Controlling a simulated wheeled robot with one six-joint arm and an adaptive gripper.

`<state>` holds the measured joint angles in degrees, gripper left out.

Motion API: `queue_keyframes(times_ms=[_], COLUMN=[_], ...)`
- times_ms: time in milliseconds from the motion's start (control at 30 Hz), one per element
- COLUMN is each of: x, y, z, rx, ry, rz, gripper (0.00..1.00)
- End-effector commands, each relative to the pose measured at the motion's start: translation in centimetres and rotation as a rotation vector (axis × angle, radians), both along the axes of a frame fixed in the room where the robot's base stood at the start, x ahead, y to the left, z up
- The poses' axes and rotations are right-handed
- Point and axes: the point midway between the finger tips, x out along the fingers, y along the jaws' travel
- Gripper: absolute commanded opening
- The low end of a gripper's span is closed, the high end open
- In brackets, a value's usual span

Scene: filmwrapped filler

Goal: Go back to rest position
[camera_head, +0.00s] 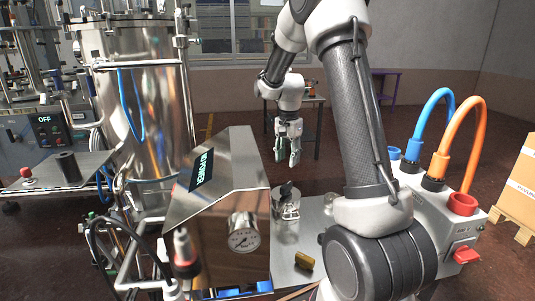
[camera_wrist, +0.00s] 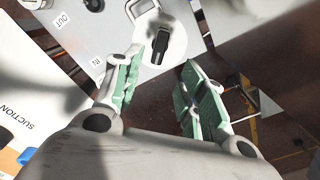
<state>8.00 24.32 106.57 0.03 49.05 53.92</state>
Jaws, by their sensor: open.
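My gripper (camera_head: 288,153) hangs from my arm in the middle of the head view, fingers pointing down. It is open and empty, with green pads on its fingers. In the wrist view the two fingers of my gripper (camera_wrist: 160,95) stand apart, with the dark floor showing between them. The same black handle (camera_wrist: 160,45) shows beyond the fingertips in the wrist view. The gripper touches nothing that I can see.
A grey box with blue and orange hoses (camera_head: 465,140) stands at right. A brass piece (camera_head: 304,261) lies on the work surface.

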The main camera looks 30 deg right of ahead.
Motion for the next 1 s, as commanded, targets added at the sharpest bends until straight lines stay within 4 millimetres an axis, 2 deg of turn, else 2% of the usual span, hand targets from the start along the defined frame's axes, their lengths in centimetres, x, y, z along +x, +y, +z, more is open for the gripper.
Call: queue_keyframes(times_ms=[233,367,433,467,500,767,1000], x=[0.0,-1.0,-3.4,-4.6,-6.3,-14.4,-23.3], y=[0.0,0.1,0.5,0.7,1.0,3.1,5.2], z=[0.0,-0.5,-1.5,-1.3,-0.5,5.2,10.1], rx=[0.000,0.007,0.023,0.031,0.037,0.033,-0.028], ry=[0.001,0.027,0.079,0.092,0.100,0.063,-0.045], rz=[0.036,0.179,0.296,0.352,0.426,0.737,0.972], gripper=[0.41,0.41,0.41,0.41,0.41,0.41,0.41])
